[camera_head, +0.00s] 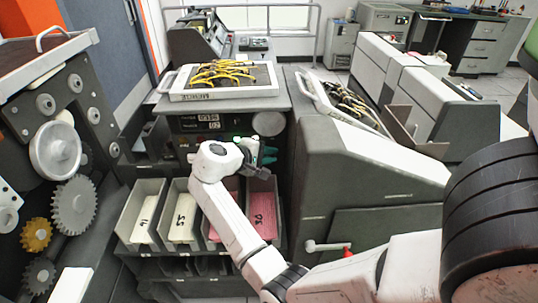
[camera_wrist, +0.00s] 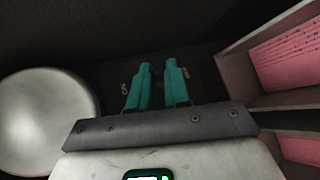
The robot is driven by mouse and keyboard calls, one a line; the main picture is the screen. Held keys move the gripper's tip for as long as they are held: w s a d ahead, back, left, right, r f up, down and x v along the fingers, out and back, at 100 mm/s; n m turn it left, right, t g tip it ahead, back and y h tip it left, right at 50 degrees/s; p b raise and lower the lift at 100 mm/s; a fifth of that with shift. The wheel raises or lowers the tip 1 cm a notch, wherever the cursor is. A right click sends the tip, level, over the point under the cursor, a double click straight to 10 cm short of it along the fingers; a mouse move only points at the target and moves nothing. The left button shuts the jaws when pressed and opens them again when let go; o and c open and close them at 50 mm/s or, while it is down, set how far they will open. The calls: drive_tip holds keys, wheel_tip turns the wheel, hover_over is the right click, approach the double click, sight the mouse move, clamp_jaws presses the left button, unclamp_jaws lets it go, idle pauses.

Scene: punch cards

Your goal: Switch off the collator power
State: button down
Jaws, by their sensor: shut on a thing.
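The collator (camera_head: 183,125) is the dark machine in the middle of the head view, with lit number displays on its front panel. My gripper (camera_head: 268,156) is at the right of this panel, above the card bins. In the wrist view its two teal fingers (camera_wrist: 160,72) point at the dark panel, nearly parallel with a narrow gap. They are shut on a small part at the panel, which I take to be the power switch; it is too dark to make out, and its position cannot be told. Small pale marks (camera_wrist: 125,88) show on either side of the fingers.
A round pale knob (camera_wrist: 42,118) is left of the fingers in the wrist view. Bins of pink cards (camera_wrist: 290,62) are close on the right. A tray of yellow wires (camera_head: 222,95) lies on top of the collator. A sloped grey cabinet (camera_head: 350,165) stands to the right.

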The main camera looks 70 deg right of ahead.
drive_tip(key=m+h+b, duration=0.1)
drive_tip(key=b, duration=0.2)
drive_tip(key=f+m+h+b, duration=0.1)
drive_tip(key=h+b, duration=0.1)
drive_tip(key=b, duration=0.1)
drive_tip(key=f+m+h+b, duration=0.1)
drive_tip(key=b, duration=0.3)
drive_tip(key=shift+s+a+f+h, duration=0.1)
drive_tip(key=shift+a+f+h, duration=0.15)
drive_tip(key=shift+h, duration=0.15)
drive_tip(key=shift+r+m+b, duration=0.1)
drive_tip(key=shift+m+b, duration=0.3)
drive_tip(key=c, duration=1.4)
unclamp_jaws()
drive_tip(key=shift+c, duration=0.2)
drive_tip(key=v, duration=1.1)
drive_tip(key=shift+f, duration=0.2)
